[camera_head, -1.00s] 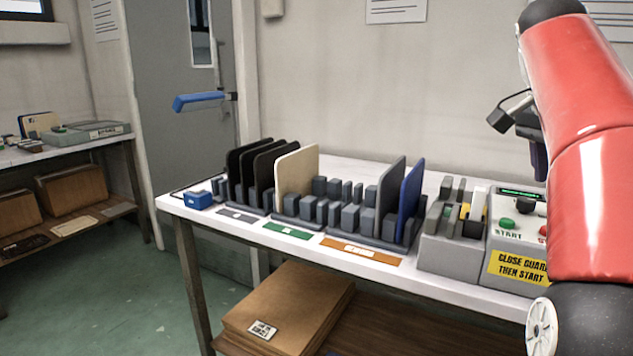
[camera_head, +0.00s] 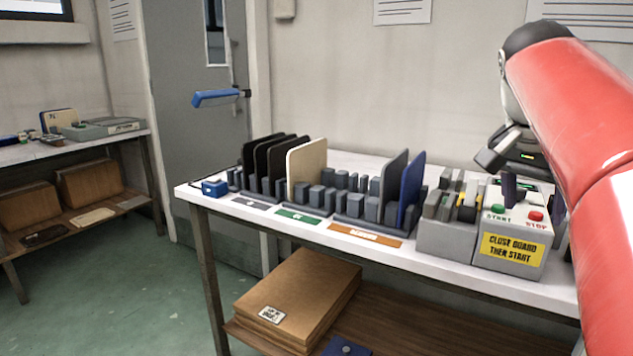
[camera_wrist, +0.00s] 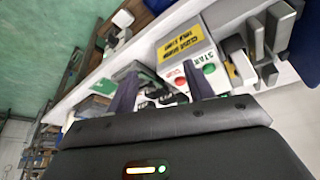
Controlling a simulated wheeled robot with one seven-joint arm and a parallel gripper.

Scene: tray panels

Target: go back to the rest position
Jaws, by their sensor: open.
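My gripper (camera_head: 511,188) hangs at the end of my red arm, in front of the control box at the right end of the table. In the wrist view my gripper (camera_wrist: 158,82) shows two dark fingers spread apart with nothing between them. The control box (camera_head: 512,262) has a green START button, a red STOP button and a yellow label. It also shows beyond the fingers in the wrist view (camera_wrist: 181,42).
A white table (camera_head: 290,222) carries racks with black panels (camera_head: 275,165), a cream panel (camera_head: 306,172), a grey panel (camera_head: 393,180) and a blue panel (camera_head: 411,188). A grey slotted block (camera_head: 445,238) stands beside the control box. Cardboard (camera_head: 305,285) lies on the shelf below. Green floor is clear at left.

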